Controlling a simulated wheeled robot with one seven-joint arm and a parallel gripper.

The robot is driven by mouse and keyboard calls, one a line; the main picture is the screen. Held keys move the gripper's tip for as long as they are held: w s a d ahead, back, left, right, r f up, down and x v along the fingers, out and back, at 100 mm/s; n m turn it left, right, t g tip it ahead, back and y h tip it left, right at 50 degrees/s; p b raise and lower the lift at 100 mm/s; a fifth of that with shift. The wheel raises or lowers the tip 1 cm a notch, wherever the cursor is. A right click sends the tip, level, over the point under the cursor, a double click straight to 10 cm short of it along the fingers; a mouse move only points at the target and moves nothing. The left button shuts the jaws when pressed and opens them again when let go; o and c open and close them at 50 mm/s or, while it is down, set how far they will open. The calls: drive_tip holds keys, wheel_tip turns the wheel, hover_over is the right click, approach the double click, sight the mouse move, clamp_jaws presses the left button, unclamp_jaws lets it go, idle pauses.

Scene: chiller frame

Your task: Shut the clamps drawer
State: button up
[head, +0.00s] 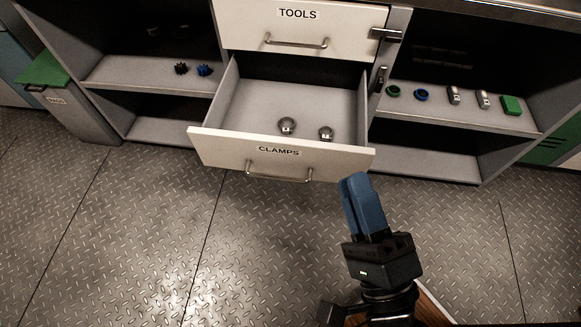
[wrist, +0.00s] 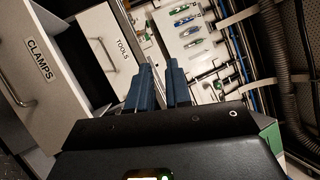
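The clamps drawer (head: 215,143) is pulled well out from the cabinet in the head view, below the tools drawer (head: 345,25). Its white front carries the label CLAMPS and a metal bar handle (head: 279,176). Two small metal ring clamps (head: 287,126) lie inside it. In the wrist view the clamps drawer front (wrist: 50,85) is at the left. My gripper (head: 354,180), with blue fingers, is to the right of the drawer front and handle, apart from the handle. In the wrist view its fingers (wrist: 159,64) have a gap between them with nothing held.
The tools drawer appears closed. An open shelf (head: 455,112) at right holds rings, small metal parts and a green block (head: 511,105). The left shelf (head: 140,75) holds two small knobs. A latch (head: 385,34) sits beside the tools drawer. The metal floor in front is clear.

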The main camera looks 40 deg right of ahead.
drive_tip(key=w+f+m+g+h+b, duration=0.1)
drive_tip(key=w+f+m, duration=0.1)
drive_tip(key=f+m, duration=0.1)
drive_tip(key=w+a+f+m+g+h+b, duration=0.1)
drive_tip(key=f+m+h+b, duration=0.1)
drive_tip(key=m, duration=0.4)
drive_tip(key=w+a+f+m+g+h+b, duration=0.1)
drive_tip(key=w+f+m+g+h, duration=0.1)
drive_tip(key=f+m, duration=0.2)
drive_tip(key=shift+w+f+m+b, duration=0.3)
drive_tip(key=shift+w+f+b, duration=0.1)
drive_tip(key=shift+f, duration=0.15)
clamp_jaws()
drive_tip(key=m+g+b, duration=0.3)
drive_tip(key=m+g, duration=0.1)
drive_tip(key=m, duration=0.4)
approach(293, 146)
drive_tip(key=shift+h, duration=0.3)
drive_tip(key=x, duration=0.7)
drive_tip(key=shift+a+f, duration=0.15)
drive_tip(key=b+x, duration=0.3)
drive_tip(key=x, duration=2.4)
drive_tip(key=shift+f, duration=0.15)
